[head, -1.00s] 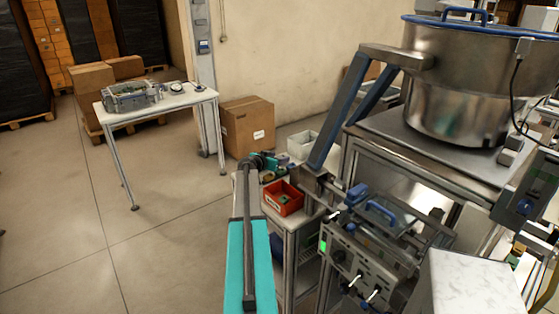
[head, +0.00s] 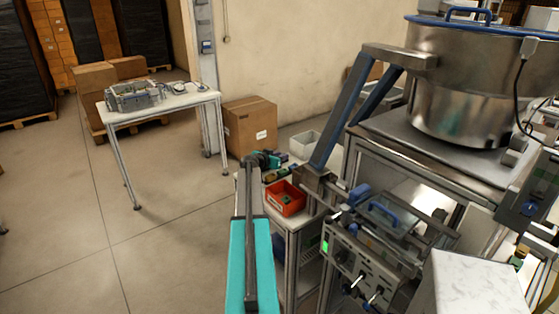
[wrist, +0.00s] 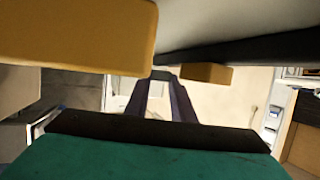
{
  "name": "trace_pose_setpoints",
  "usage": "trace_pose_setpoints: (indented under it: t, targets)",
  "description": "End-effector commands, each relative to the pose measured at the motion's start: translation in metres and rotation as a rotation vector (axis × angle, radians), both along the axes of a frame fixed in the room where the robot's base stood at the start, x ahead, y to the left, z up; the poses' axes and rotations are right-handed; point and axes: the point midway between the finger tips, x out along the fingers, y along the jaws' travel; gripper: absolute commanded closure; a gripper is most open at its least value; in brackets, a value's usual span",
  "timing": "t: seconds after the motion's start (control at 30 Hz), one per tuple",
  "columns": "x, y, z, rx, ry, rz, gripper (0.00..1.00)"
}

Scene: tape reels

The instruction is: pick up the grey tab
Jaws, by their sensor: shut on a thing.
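My gripper (wrist: 164,76) shows in the wrist view as two dark fingers reaching out from a dark band and a teal body. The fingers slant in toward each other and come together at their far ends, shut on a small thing. The grey tab is too small and too hidden between the fingertips to make out clearly. In the head view my gripper (head: 264,160) is a small teal and dark shape at the end of my arm, above the back of a small bench (head: 300,222).
A red bin (head: 286,199) and a pale bin (head: 303,146) stand near my gripper. A steel bowl machine (head: 462,90) rises to the right. In the wrist view an orange-yellow block (wrist: 75,35) is close at upper left. Open floor lies left, before a white table (head: 160,110).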

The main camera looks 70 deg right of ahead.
Motion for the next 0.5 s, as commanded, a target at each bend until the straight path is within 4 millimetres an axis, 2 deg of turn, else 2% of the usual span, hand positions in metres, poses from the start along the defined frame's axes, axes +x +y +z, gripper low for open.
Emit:
trace_pose_setpoints:
  t: [0.17, 0.5]
  targets:
    - [0.0, 0.0, 0.016, -0.002, -0.001, 0.001, 0.98]
    - [0.0, 0.0, 0.06, -0.002, -0.002, 0.0, 0.98]
